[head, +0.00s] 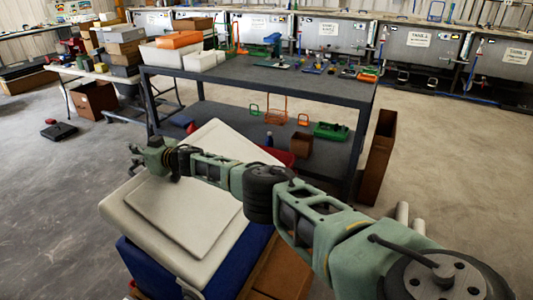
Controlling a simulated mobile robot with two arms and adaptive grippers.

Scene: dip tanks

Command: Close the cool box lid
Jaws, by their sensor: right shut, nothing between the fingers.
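The cool box has a blue body (148,268) and a cream-white lid (185,222) with a raised flat panel on top. It stands at the lower left centre. The lid lies over the blue body and looks tilted; I cannot tell whether a gap is left between them. My right arm crosses above the lid from the lower right. My right gripper (138,156) is at the lid's far left edge, shut and empty. I cannot tell whether it touches the lid. My left gripper is out of view.
A dark two-level workbench (262,78) stands just behind the cool box. A tall brown box (381,155) is at its right end. A brown carton (282,272) is beside the cool box. Tanks (420,50) line the back. The floor at the left is mostly clear.

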